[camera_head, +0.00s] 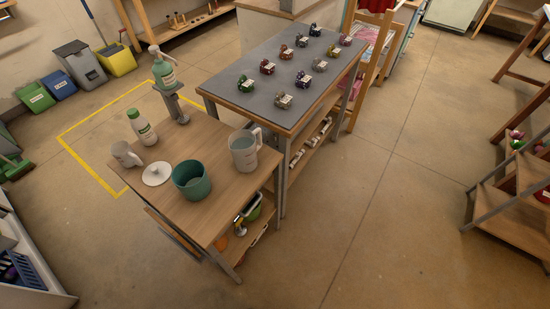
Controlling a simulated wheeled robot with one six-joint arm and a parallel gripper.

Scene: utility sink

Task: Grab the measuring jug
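A translucent grey jug (243,152) with a handle and markings stands upright at the right end of the wooden table (212,222). I take it to be the measuring jug. Its handle points to the upper right. A smaller pale jug or mug (124,155) with a handle stands at the table's left edge. My gripper is not in view.
Between the jugs are a teal pot (192,183) and a white lid (156,174). A white-green bottle (142,128) and a pump bottle (164,74) on a grey stand (179,110) are behind. The grey-topped table (285,58) holds several small labelled items. Floor (390,220) at right is clear.

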